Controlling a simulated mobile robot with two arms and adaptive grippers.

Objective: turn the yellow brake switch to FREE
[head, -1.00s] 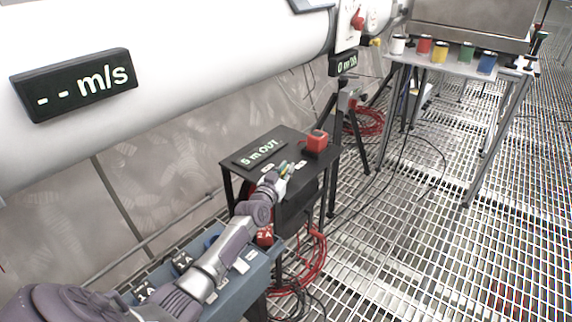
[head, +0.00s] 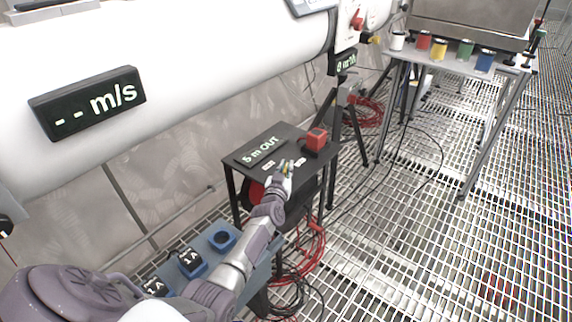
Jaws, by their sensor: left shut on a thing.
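The yellow brake switch (head: 288,168) is on top of a small black table (head: 318,157), between two small pale labels too small to read. Only a bit of yellow shows, the rest hidden by my gripper. My left gripper (head: 286,168) reaches in from the lower left and is shut on the switch at the tabletop. Which way the switch points cannot be made out. My right gripper is not in view.
A blue unit (head: 205,262) with "1 A" blocks stands below my arm. A table (head: 455,66) with coloured cups is at the back right. Red cables lie on the grating.

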